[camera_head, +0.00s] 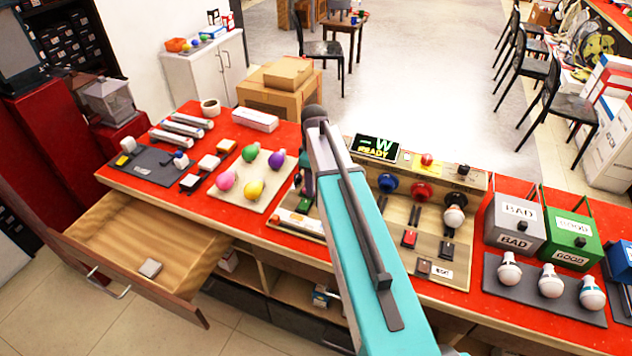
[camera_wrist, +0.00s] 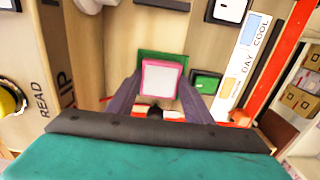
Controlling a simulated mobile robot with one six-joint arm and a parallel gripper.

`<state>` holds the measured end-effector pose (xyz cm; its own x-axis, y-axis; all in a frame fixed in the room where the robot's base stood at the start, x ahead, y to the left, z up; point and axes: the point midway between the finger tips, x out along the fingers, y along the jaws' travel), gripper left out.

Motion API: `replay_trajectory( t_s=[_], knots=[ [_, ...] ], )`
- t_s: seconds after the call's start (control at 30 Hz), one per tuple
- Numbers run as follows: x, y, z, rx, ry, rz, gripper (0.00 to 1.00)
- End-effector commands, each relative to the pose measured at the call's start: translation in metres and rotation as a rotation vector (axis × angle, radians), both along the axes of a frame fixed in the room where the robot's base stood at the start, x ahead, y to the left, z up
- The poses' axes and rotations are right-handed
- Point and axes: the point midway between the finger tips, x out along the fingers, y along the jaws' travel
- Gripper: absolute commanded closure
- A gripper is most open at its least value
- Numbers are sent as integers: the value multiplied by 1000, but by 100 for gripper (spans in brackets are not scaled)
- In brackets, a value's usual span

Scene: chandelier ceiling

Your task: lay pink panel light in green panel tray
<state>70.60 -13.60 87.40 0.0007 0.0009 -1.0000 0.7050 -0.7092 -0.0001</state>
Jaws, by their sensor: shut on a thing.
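The pink panel light (camera_wrist: 161,79), a pale square face with a pink rim, sits between the two dark fingers of my gripper (camera_wrist: 160,86) in the wrist view. My gripper is shut on it. The green panel tray (camera_wrist: 187,63) shows as a dark green edge behind and around the panel's far side. The panel covers most of the tray, and I cannot tell if they touch. In the head view my arm hides the panel.
A small green-framed piece (camera_wrist: 207,82) lies right of the panel, beside a strip marked DAY and COOL (camera_wrist: 243,58). A yellow bulb (camera_wrist: 10,98) is at the left edge. Coloured bulbs stand on a board (camera_head: 238,207). An open drawer (camera_head: 143,240) juts out at left.

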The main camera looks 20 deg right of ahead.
Motion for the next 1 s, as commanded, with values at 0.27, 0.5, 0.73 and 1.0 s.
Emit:
replay_trajectory(
  t_s=[0.27,0.5,0.73,1.0],
  knots=[
    [0,0,0,0,0,0,32],
    [0,0,1,0,0,0,32],
    [0,0,9,0,-1,0,32],
    [1,0,33,-1,-2,0,32]
  ],
)
